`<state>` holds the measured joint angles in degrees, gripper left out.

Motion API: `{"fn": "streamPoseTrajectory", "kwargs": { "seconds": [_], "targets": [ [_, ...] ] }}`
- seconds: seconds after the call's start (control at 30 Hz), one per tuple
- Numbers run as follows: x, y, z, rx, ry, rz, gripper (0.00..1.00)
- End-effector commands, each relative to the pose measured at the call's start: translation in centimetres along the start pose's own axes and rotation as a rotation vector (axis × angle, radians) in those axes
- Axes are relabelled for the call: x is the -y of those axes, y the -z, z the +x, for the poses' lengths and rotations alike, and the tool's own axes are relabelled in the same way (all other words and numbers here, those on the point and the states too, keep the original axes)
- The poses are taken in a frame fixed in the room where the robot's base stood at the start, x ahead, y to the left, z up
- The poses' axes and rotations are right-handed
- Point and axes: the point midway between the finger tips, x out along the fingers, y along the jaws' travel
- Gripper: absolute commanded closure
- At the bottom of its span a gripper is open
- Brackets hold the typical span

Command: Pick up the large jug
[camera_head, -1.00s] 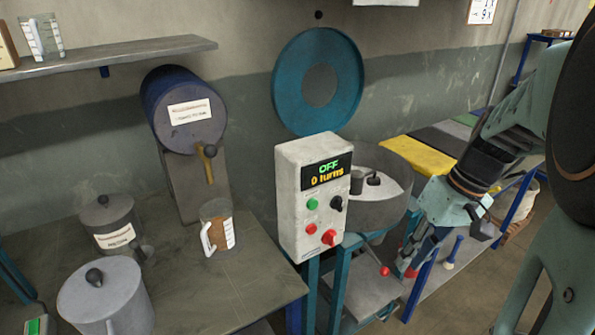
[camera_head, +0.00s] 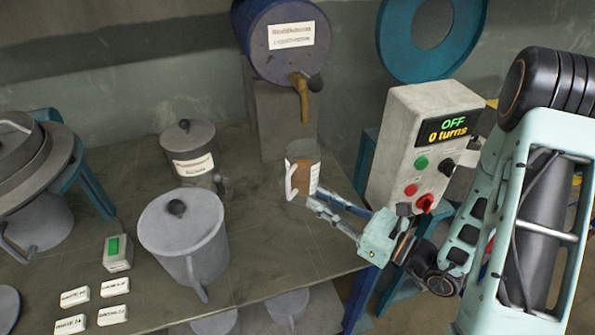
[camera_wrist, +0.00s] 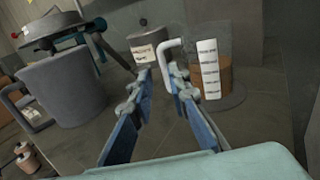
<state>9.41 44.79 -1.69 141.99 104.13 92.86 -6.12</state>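The jug (camera_head: 304,170) is clear, with a white handle, a white scale strip and brown contents. It stands upright on the bench below the drum's tap in the head view. In the wrist view the jug (camera_wrist: 229,75) is right of centre, with its handle toward the fingers. My gripper (camera_head: 314,195) is in front of the jug at its lower right in the head view. In the wrist view my gripper (camera_wrist: 160,72) is open, with the handle just beyond the fingertips, nearer the right finger. I cannot tell whether they touch. The right finger hides part of the handle.
The blue drum (camera_head: 285,45) with its tap (camera_head: 301,90) is behind the jug. The control box (camera_head: 425,150) reading OFF, 0 turns, stands at its right. A grey lidded pot (camera_head: 185,240) and a labelled pot (camera_head: 190,150) are at its left. Small labelled blocks (camera_head: 98,305) lie front left.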

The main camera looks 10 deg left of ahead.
Motion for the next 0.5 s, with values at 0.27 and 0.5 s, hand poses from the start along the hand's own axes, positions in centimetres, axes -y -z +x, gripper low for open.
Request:
{"fn": "streamPoseTrajectory", "kwargs": {
  "seconds": [0.27, 0.5],
  "targets": [
    [-0.1, -0.1, 4.2, 0.000, -0.003, 0.000, 0.84],
    [0.0, -0.1, 6.1, 0.000, -0.004, -0.002, 0.84]
  ]
}}
